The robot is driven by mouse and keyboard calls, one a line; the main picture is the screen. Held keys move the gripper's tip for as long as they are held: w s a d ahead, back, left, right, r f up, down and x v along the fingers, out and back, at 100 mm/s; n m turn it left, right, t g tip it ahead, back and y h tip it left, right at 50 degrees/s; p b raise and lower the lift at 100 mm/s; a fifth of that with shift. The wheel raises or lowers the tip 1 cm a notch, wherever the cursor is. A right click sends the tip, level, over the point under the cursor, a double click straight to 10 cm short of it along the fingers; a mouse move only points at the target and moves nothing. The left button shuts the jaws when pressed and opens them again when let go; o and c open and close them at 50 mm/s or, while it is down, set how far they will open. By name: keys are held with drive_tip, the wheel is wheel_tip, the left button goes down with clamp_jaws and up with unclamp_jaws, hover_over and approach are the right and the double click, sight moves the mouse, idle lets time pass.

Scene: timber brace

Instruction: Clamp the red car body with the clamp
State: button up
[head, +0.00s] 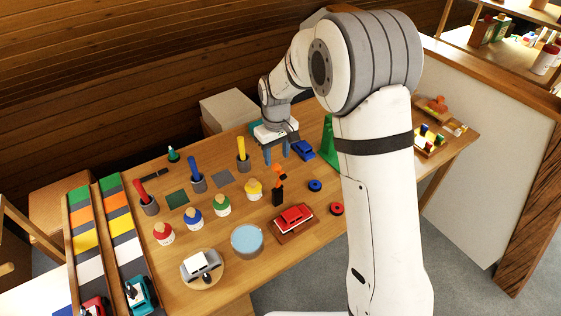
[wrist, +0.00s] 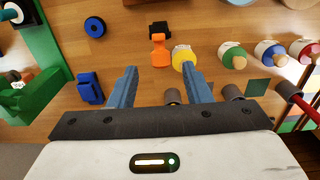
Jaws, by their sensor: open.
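The red car body (head: 293,216) sits on a small wooden board near the front edge of the table. What looks like the clamp (head: 278,186), orange above and black below, stands upright behind and left of the red car. In the wrist view the clamp (wrist: 160,48) lies just ahead of my fingertips, apart from them. My gripper (head: 277,153) is open and empty above the table, behind the clamp; its two blue fingers (wrist: 160,70) also show in the wrist view.
A yellow-based peg figure (head: 253,190) stands close to the clamp's left. Blue wheel (head: 315,186) and red wheel (head: 337,209) lie to its right. A blue car (head: 303,150) and green stand (head: 329,142) are behind. A blue-topped round tin (head: 247,240) stands front left.

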sight(277, 165)
drive_tip(key=shift+f+p, duration=0.3)
drive_tip(key=shift+f, duration=1.95)
drive_tip(key=shift+c, duration=0.2)
clamp_jaws()
